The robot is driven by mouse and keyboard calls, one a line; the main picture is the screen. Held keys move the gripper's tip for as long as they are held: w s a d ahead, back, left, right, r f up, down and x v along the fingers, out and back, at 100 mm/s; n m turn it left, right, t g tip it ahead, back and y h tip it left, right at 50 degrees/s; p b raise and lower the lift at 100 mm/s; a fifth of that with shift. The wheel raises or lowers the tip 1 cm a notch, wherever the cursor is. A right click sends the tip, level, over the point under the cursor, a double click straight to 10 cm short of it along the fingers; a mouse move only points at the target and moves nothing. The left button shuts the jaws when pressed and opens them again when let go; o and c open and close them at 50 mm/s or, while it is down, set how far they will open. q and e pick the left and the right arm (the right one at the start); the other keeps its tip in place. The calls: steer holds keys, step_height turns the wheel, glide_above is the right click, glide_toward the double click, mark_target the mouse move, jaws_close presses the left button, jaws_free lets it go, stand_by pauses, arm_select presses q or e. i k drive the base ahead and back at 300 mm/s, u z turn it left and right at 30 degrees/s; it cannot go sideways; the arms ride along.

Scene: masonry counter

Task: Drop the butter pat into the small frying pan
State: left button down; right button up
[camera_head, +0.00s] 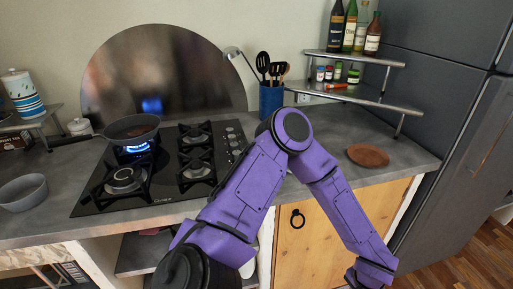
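The small frying pan (131,128) is dark and sits on the back left burner of the hob, over a blue flame. Its handle points left. I cannot make out anything inside it. I cannot make out a butter pat anywhere in view. One purple arm of mine rises from the bottom middle, bends at a high elbow and slopes down to the lower right, in front of the counter. Its wrist end is at the bottom edge, and no gripper fingers show. My other arm is not seen.
The black gas hob (160,172) has other unlit burners. A grey bowl (23,192) stands at the left. A round brown board (367,155) lies on the right counter, otherwise clear there. A blue utensil holder (271,99) and a bottle shelf (352,57) stand behind.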

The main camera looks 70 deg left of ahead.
mark_target(139, 129)
steer(key=u, duration=0.05)
steer(key=k, duration=1.45)
steer(key=u, duration=1.4)
